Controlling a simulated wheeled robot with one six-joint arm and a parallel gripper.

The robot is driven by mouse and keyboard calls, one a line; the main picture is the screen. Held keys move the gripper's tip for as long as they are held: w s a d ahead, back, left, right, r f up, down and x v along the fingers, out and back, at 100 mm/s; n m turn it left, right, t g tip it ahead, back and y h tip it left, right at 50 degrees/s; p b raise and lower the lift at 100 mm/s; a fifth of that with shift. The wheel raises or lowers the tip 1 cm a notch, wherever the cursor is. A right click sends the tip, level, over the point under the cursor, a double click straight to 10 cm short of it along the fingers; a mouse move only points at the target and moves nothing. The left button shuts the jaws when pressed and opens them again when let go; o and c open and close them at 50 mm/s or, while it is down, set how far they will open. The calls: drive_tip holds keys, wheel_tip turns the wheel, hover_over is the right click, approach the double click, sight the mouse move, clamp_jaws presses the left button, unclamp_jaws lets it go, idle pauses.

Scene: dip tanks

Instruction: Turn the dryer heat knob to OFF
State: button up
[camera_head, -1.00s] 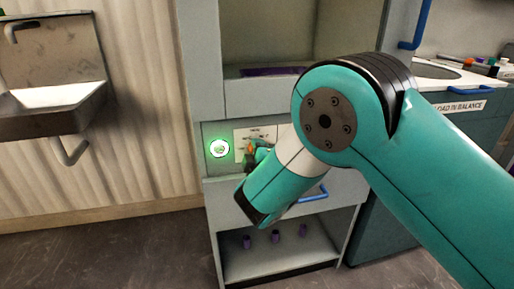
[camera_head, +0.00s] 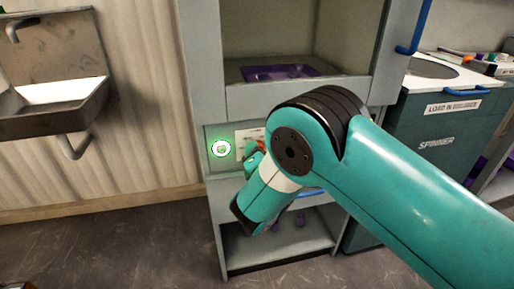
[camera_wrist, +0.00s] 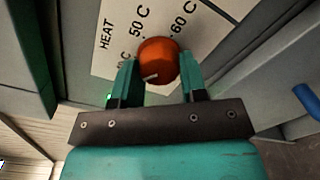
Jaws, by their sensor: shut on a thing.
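The orange heat knob (camera_wrist: 158,61) is on a white HEAT plate (camera_wrist: 111,30) in the wrist view, with 50 C and 60 C marks visible and another mark partly hidden. A pale pointer line shows on the knob's lower left edge. No OFF mark is readable. My gripper (camera_wrist: 158,70) is shut on the knob, one finger on each side. In the head view the plate (camera_head: 243,137) is on the grey dryer (camera_head: 300,97), and my arm covers most of the knob.
A green-lit round button (camera_head: 221,148) sits left of the plate. A purple tray (camera_head: 262,74) lies in the dryer opening. A blue handle (camera_wrist: 305,101) is at the right in the wrist view. The spinner (camera_head: 436,140) stands to the right, a sink (camera_head: 50,105) to the left.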

drive_tip(key=shift+d+f+n+p, duration=0.1)
drive_tip(key=shift+n+p, duration=0.65)
drive_tip(key=shift+n, duration=1.05)
drive_tip(key=shift+f+n+p, duration=0.1)
drive_tip(key=shift+n+p, duration=0.65)
drive_tip(key=shift+n, duration=1.05)
drive_tip(key=o, duration=0.9)
